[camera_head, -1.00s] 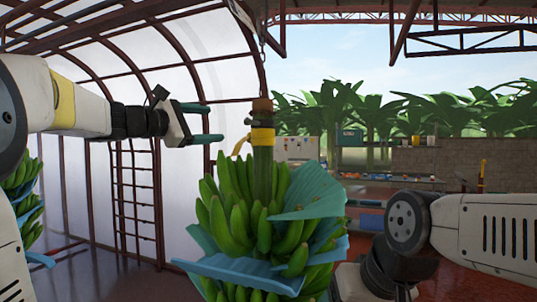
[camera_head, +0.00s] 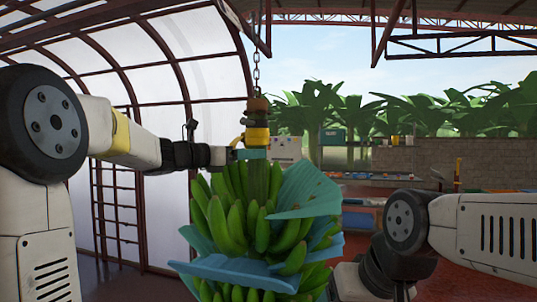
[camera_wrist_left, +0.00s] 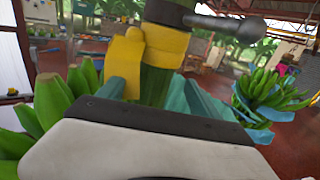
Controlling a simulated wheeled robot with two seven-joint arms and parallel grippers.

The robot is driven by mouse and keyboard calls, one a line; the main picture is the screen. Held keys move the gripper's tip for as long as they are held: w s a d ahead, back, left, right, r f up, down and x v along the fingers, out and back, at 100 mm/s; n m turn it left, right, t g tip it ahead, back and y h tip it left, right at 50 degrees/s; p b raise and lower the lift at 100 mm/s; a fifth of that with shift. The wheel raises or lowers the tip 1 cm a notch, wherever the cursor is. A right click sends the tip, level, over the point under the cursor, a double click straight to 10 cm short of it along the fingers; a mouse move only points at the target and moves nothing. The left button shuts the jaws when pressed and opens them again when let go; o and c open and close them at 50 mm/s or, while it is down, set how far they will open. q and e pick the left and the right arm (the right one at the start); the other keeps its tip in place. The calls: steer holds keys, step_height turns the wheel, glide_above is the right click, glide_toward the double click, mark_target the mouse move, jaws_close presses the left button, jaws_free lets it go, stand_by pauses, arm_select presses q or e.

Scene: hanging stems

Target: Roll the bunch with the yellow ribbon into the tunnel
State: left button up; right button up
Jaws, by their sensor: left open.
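The banana bunch (camera_head: 250,220) hangs upright by its stem from a chain (camera_head: 256,72), with blue sheets among its green hands. The yellow ribbon (camera_head: 257,137) is wrapped around the stem near the top, and it also shows close up in the left wrist view (camera_wrist_left: 160,48). My left gripper (camera_head: 250,154) is open at the stem, just below the ribbon. In the left wrist view its teal fingers are on either side of the stem; whether they touch it I cannot tell. My right arm is at lower right, its fingers out of view. The arched tunnel (camera_head: 190,75) with white sheeting stands at left.
Another bunch (camera_wrist_left: 266,92) with blue sheets hangs at right in the left wrist view. A ladder-like frame (camera_head: 115,205) stands at the tunnel's left side. Tables and a block wall (camera_head: 425,168) are in the right background.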

arm_select(q)
glide_above(268, 174)
steer(key=shift+w, duration=0.1)
stand_by(0.4)
